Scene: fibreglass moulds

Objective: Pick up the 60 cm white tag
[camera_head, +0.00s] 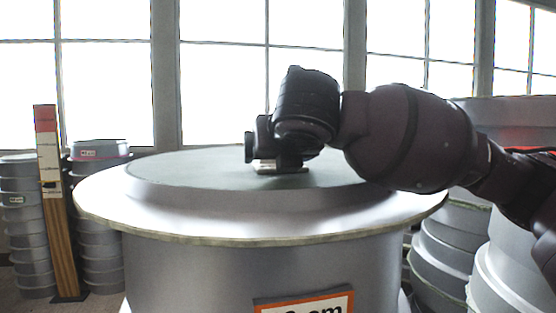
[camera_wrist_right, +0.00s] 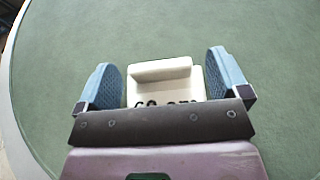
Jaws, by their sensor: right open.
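The white tag (camera_wrist_right: 162,78) lies on the green top of a large round mould in the right wrist view. It has a raised bar along its far side and dark lettering, partly hidden by my gripper's body, that seems to read "60 cm". My right gripper (camera_wrist_right: 170,78) is open, with one blue finger on each side of the tag and a gap on both sides. In the head view my right gripper (camera_head: 276,165) is low over the mould top, and a small pale part of the tag (camera_head: 266,168) shows beneath it. My left gripper is out of view.
The large grey mould (camera_head: 260,262) has a wide flange and an orange-framed sign (camera_head: 305,306), cut off below. Stacked moulds (camera_head: 97,225) and a wooden post (camera_head: 55,205) stand at left. More moulds (camera_head: 440,250) stand at right. The mould top around the tag is clear.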

